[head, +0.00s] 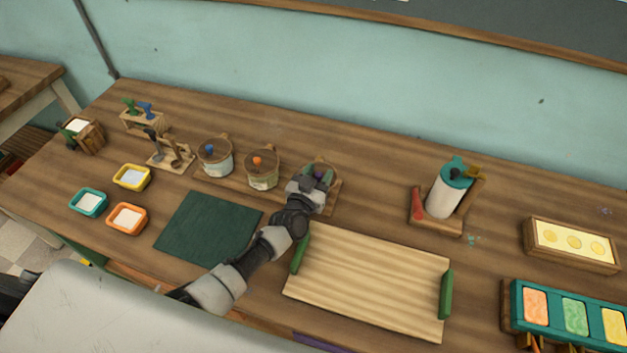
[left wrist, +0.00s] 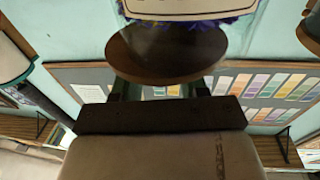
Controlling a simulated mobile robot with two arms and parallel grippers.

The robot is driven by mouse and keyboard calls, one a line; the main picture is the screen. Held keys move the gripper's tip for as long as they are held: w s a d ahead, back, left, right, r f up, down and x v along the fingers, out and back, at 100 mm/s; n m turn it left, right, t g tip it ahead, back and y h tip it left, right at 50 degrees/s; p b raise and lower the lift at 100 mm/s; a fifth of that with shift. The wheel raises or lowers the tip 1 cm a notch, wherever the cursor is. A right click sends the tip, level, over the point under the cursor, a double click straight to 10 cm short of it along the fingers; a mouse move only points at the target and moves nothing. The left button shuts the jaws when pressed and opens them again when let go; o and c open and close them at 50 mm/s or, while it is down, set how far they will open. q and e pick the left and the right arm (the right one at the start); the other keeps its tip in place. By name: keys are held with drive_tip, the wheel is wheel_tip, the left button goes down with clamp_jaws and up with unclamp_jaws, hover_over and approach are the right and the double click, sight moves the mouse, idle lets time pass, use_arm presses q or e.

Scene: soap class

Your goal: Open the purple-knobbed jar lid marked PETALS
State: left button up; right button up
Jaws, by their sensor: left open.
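The third jar (head: 331,171), at the right end of the jar row, is mostly covered by my left gripper (head: 318,176) in the head view. A bit of purple shows between the fingers. In the left wrist view a round brown lid (left wrist: 165,52) faces the fingers, with a pale jar label (left wrist: 190,7) and purple petals beyond it. My left gripper (left wrist: 160,92) is open, its two fingers apart just by the lid. The knob is hidden in the wrist view, and I cannot tell whether the fingers touch it. My right gripper is out of view.
Blue-knobbed (head: 215,158) and orange-knobbed (head: 262,169) jars stand to the left. A wooden tray with green handles (head: 368,285) and a dark green mat (head: 208,230) lie in front.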

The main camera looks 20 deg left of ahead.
use_arm(q)
drive_tip(key=s+a, duration=0.1)
drive_tip(key=s, duration=0.9)
drive_tip(key=shift+s+a, duration=0.2)
drive_tip(key=shift+a, duration=0.1)
